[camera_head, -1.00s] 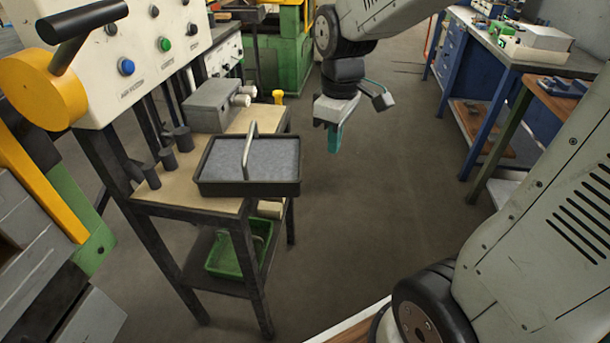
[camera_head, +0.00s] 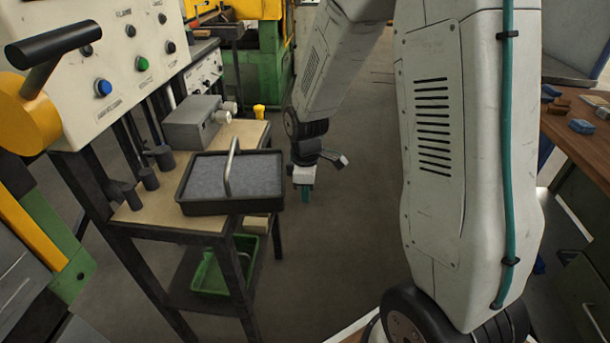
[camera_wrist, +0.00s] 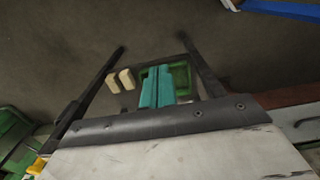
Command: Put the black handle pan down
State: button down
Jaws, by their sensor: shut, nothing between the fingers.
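A shallow pan (camera_head: 190,205) with a black rim, a grey inside and a curved metal handle (camera_head: 229,166) sits on the worktable (camera_head: 160,218), close to its right edge. In the wrist view the gripper fingers (camera_wrist: 157,88) are together with nothing held. The pan cannot be made out in the wrist view.
A green bin (camera_head: 210,278) lies on the table's lower shelf; a green bin (camera_wrist: 182,72) also shows behind the fingers in the wrist view. A grey box (camera_head: 192,122) and a control panel (camera_head: 110,60) stand beside the pan. The floor (camera_head: 345,240) right of the table is clear.

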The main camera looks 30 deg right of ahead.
aim_at(259, 191)
jog(key=shift+w+a+r, duration=0.1)
jog(key=shift+w+a, duration=0.5)
jog(key=shift+a, duration=0.25)
jog(key=shift+w+a, duration=0.6)
jog(key=shift+a, duration=0.2)
jog(key=w+a, duration=0.1)
jog(key=a, duration=0.1)
jog(key=w+a, duration=0.3)
jog(key=a, duration=0.1)
jog(key=shift+w+a, duration=0.35)
jog(key=shift+w, duration=0.05)
jog(key=s+d, duration=0.2)
jog(key=d, duration=0.1)
jog(key=shift+s+d+r, duration=0.15)
jog(key=shift+d+r, duration=0.1)
jog(key=shift+r, duration=0.15)
notch_tip(259, 191, up, 9)
jog(key=shift+a+r, duration=0.1)
